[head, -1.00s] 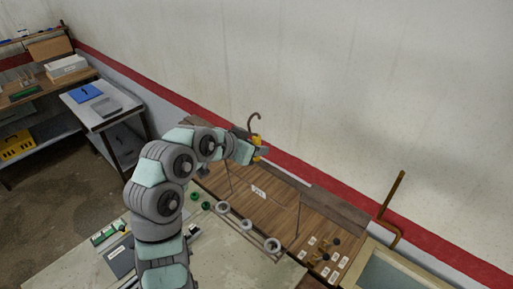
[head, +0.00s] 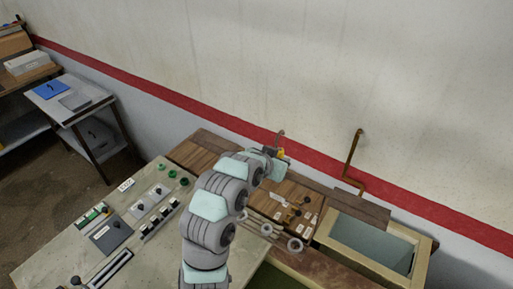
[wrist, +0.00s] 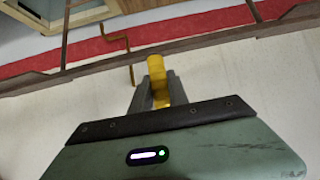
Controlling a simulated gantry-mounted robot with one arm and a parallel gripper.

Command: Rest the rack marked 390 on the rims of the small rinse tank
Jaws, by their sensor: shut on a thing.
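My gripper (head: 277,153) is shut on the yellow grip (wrist: 156,68) of a hanging rack, near the back wall. The rack's dark bar (wrist: 215,42) runs across the wrist view, beyond the fingers. I cannot read a 390 mark. An open tank with pale rims (head: 421,262) and a grey-blue inside stands to the right of the rack; no readable label confirms it as the small rinse tank.
A brown pipe (head: 352,155) rises by the wall behind the tank. Wooden covers (head: 195,155) with small labels lie left of the tank. A control bench (head: 65,250) with knobs and switches fills the lower left.

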